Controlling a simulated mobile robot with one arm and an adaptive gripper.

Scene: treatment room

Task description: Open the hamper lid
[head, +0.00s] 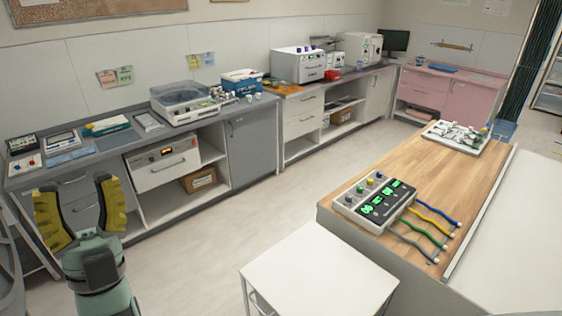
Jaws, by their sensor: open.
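My gripper (80,205) is at the lower left with its two dark fingers and yellow pads spread apart. Nothing is between them. It is raised in front of the grey counter on the left, apart from other things as far as I can tell. No hamper is plainly recognisable. A white, flat-topped square piece (320,268) with thin metal legs stands at the bottom centre, well to the right of my gripper. I cannot tell whether its top is a hamper lid. Its lower part is cut off by the picture edge.
A grey counter (250,103) with devices and open shelves runs along the left wall. A wood-topped table (455,185) at the right holds a box with green displays (374,201) and coloured cables. A pink cabinet (455,92) stands at the back. The pale floor (230,215) between is clear.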

